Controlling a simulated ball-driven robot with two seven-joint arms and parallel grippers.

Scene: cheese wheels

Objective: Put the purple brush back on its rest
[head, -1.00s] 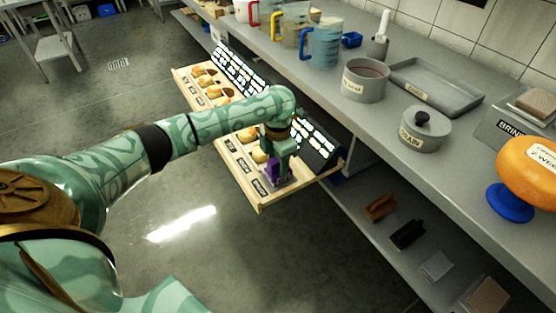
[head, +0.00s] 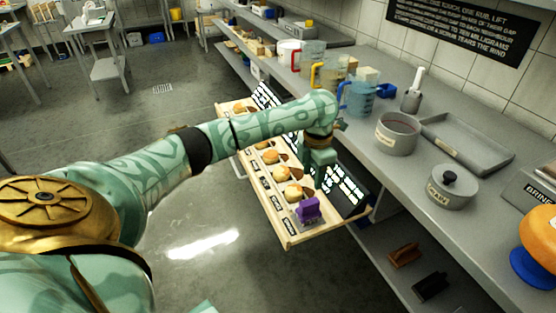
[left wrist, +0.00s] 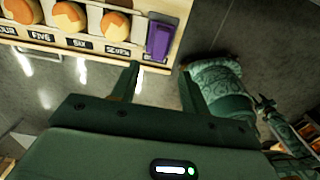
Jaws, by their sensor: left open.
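The purple brush (head: 309,209) sits at the near right end of the wooden rack (head: 291,241), with a little grey showing under it. In the left wrist view the brush (left wrist: 158,40) lies at the rack's end, beside the label SEVEN. I cannot tell exactly how it is seated. My left gripper (head: 320,178) is above and behind the brush in the head view, apart from it. In the left wrist view its two fingers (left wrist: 158,86) are spread with nothing between them.
Several small cheese wheels (head: 293,191) sit in the rack's slots. A dark lettered panel (head: 343,188) stands along its back. The grey counter (head: 410,172) to the right holds jugs, a round pot (head: 397,134) and a lidded tin (head: 451,190). Floor left of the rack is clear.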

